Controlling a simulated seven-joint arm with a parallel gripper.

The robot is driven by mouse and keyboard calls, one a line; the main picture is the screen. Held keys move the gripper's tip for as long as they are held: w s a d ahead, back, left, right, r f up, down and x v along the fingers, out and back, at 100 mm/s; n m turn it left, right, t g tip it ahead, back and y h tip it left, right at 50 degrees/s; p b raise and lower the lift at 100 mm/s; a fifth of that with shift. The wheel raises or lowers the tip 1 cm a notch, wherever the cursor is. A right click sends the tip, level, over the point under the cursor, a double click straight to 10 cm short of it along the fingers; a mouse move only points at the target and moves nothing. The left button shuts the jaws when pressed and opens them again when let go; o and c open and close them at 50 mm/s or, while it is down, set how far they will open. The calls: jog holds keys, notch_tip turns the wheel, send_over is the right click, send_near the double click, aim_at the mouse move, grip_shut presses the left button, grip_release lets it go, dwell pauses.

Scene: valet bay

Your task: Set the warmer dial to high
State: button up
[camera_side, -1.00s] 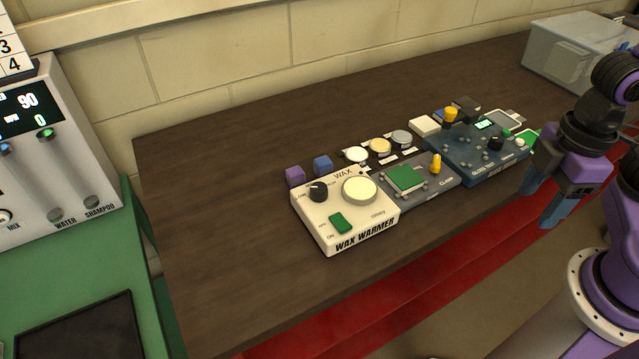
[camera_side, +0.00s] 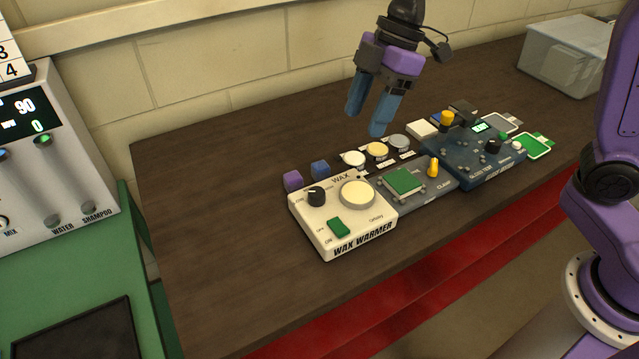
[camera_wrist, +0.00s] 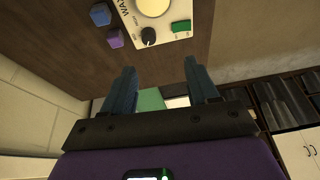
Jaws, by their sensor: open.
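The cream wax warmer (camera_side: 305,225) sits at the near left of the row of devices on the dark table. Its black dial (camera_side: 316,196) is at its back left corner, beside a round cream wax pot (camera_side: 357,194). A green switch (camera_side: 338,228) is near its front. In the wrist view the dial (camera_wrist: 148,36) shows at the top, beyond the fingers. My gripper (camera_side: 367,119) is open and empty, high above the back of the table, with its blue fingers pointing down. It is apart from the warmer, behind and right of the dial. It also shows in the wrist view (camera_wrist: 160,78).
A purple cube (camera_side: 293,180) and a blue cube (camera_side: 319,168) lie just behind the warmer. Small round tins (camera_side: 377,150), a clamp plate with a green square (camera_side: 404,181) and a gloss tester (camera_side: 475,160) extend to the right. The table's left part is bare.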

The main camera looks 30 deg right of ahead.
aim_at(317, 192)
jog(key=shift+n, duration=0.3)
jog(key=w+x, duration=0.1)
jog(key=x, duration=0.4)
jog(key=w+x, duration=0.1)
jog(key=x, duration=0.5)
jog(key=w+a+x, duration=0.1)
jog(key=x, duration=0.5)
jog(key=shift+a+r, duration=0.1)
jog(key=shift+r, duration=0.05)
jog(key=c, duration=1)
